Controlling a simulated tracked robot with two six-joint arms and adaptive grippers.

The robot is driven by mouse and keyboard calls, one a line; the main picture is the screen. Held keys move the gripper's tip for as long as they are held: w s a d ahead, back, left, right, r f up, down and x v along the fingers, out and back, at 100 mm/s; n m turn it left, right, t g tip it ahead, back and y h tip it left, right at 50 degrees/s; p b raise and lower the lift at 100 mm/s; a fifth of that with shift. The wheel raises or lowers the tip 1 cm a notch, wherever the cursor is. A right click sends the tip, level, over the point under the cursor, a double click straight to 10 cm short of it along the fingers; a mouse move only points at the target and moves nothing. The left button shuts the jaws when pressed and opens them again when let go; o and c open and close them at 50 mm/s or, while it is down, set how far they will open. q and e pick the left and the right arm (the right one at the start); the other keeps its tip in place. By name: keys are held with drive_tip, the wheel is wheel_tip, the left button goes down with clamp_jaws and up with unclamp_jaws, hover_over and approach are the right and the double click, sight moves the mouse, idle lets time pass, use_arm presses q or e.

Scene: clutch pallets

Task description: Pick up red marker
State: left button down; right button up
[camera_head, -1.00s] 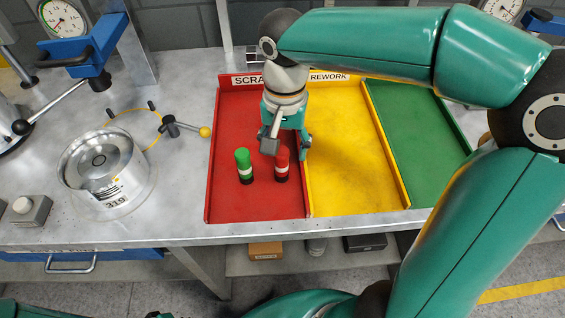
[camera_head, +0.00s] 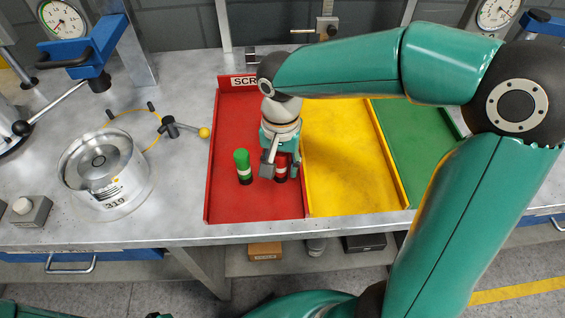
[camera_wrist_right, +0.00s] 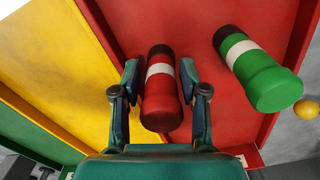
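The red marker (camera_head: 281,174), with a white band and a dark lower end, stands in the red scrap tray (camera_head: 230,205). My right gripper (camera_head: 281,171) is lowered over it from above. In the right wrist view the red marker (camera_wrist_right: 161,95) lies between the two fingers of the right gripper (camera_wrist_right: 160,85). The fingers are open, with small gaps on both sides of the marker. The green marker (camera_head: 243,167) stands just left of the gripper; it also shows in the wrist view (camera_wrist_right: 255,68). My left gripper is not in view.
The yellow rework tray (camera_head: 345,160) and the green tray (camera_head: 415,150) lie to the right, divided by low walls.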

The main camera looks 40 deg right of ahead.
clamp_jaws()
drive_tip(key=shift+r, duration=0.2)
